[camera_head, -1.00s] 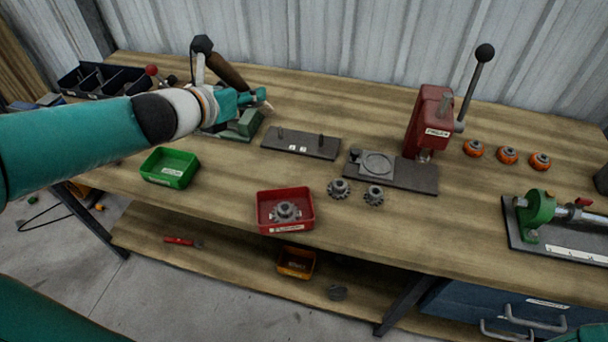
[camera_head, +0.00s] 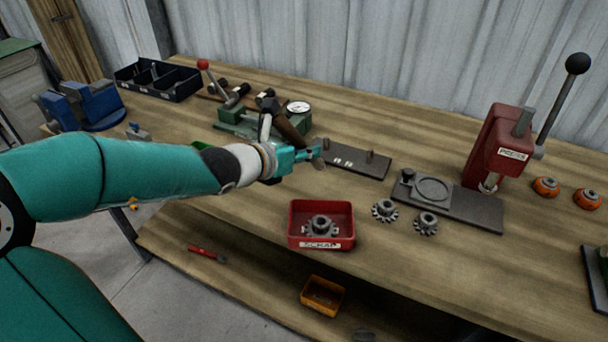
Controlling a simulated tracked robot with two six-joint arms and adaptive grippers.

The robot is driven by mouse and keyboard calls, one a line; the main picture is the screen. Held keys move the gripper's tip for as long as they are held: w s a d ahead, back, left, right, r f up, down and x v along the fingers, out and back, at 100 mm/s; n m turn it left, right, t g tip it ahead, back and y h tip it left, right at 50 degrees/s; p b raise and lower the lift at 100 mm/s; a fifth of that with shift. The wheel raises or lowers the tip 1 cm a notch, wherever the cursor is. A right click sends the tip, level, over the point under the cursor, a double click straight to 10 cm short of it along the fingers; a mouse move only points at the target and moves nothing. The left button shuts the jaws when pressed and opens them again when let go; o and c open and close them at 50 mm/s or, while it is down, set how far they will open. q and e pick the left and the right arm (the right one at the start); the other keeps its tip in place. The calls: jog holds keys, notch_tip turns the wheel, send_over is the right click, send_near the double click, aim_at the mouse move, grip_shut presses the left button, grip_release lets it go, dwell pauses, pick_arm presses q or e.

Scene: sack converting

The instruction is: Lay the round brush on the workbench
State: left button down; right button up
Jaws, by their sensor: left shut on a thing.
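My left gripper (camera_head: 312,155) is shut on what looks like the round brush (camera_head: 291,130). Its brown handle slants up and back to the left from the fingers. The fingers and wrist hide much of it, and its head is too small to make out clearly. The gripper appears to be above the wooden workbench (camera_head: 255,200), in front of the dark plate with pegs; its exact height cannot be told. My right gripper is out of view.
The plate with pegs (camera_head: 372,172), a green gauge stand (camera_head: 235,115) and a red scrap tray (camera_head: 345,240) are nearby. Two gears (camera_head: 385,210) and a red press (camera_head: 497,150) stand right. Bare bench lies left of the tray.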

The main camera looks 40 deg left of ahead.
aim_at(310, 164)
pick_arm(q)
notch_tip(310, 164, down, 4)
jog(key=shift+f+b, duration=0.2)
jog(key=shift+b, duration=0.7)
jog(key=shift+r, duration=0.1)
jog(key=c, duration=0.9)
grip_release()
